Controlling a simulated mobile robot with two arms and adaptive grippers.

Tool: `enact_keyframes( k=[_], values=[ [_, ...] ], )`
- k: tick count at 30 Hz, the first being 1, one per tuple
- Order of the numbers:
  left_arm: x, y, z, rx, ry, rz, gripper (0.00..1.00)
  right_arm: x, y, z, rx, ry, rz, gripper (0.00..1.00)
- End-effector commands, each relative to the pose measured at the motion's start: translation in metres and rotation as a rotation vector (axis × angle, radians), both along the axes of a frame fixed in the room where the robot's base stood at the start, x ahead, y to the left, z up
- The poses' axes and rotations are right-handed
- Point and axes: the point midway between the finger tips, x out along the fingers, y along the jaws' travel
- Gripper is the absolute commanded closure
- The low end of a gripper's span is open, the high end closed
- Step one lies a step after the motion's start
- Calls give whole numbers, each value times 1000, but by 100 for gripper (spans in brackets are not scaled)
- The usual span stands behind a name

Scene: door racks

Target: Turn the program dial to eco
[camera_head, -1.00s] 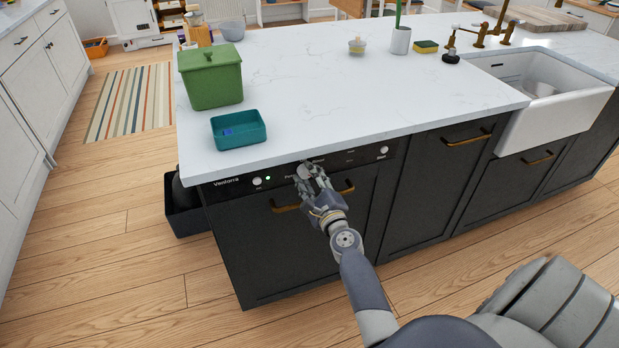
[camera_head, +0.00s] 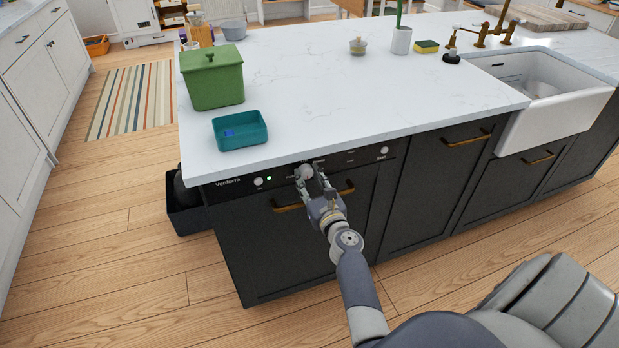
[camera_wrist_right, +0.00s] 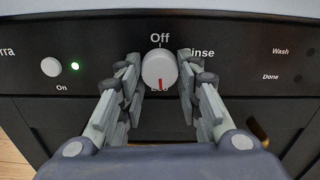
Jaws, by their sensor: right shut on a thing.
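The program dial (camera_wrist_right: 159,68) is a round white knob on the dishwasher's black control panel (camera_wrist_right: 225,60). In the right wrist view its red mark points down, towards a label that is partly hidden and seems to read Eco. "Off" stands above the dial and "Rinse" to its right. My right gripper (camera_wrist_right: 159,80) is shut on the dial, with one finger at each side. In the head view the dial (camera_head: 306,171) shows between the fingertips of my right gripper (camera_head: 312,177). My left gripper is not in view.
A white button (camera_wrist_right: 51,67) marked On and a lit green light (camera_wrist_right: 75,67) are left of the dial. A brass handle (camera_head: 287,208) runs just below the panel. The white countertop (camera_head: 330,100) overhangs above, with a teal tray (camera_head: 255,142) near its edge.

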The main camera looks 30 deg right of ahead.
Motion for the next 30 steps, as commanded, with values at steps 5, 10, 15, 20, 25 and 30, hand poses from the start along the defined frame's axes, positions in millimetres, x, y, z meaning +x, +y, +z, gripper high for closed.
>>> enact_keyframes(
  k=[5,10,15,20,25,30],
  values=[
    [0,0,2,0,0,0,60,0,0,-2,54,-9,-1,92],
    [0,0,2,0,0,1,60,-1,0,-2,74,-14,0,92],
    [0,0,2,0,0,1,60,-1,0,-2,77,-14,0,92],
    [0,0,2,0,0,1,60,-1,0,-3,77,-14,0,92],
    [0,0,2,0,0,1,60,-1,0,-2,76,-14,0,48],
    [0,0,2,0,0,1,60,0,0,-1,75,-16,0,48]
  ],
)
